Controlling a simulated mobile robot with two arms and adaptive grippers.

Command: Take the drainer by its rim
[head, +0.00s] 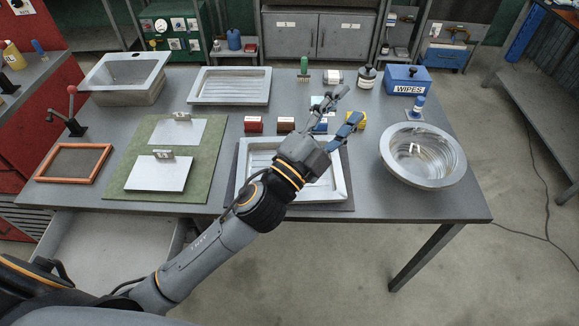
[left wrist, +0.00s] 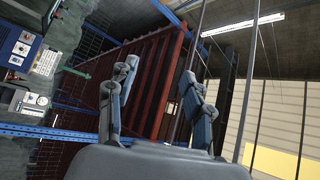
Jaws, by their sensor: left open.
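A pale metal drainer (head: 240,179) with a raised rim and ribbed floor lies on a dark mat at the table's front middle. My left forearm and gripper body hide much of its middle. A similar ribbed tray (head: 229,101) lies flat further back. My left gripper (head: 349,106) is open and empty, with its fingers above and beyond the near drainer's back right corner, apart from its rim. In the left wrist view the spread fingers (left wrist: 160,78) have nothing between them and point toward the room, with no drainer in sight. My right gripper is not in view.
A round metal basin (head: 424,178) stands at right and a square sink (head: 125,97) at back left. A green mat (head: 204,160) bears two plates. Small coloured boxes (head: 253,124) and a blue wipes box (head: 407,74) stand behind the near drainer.

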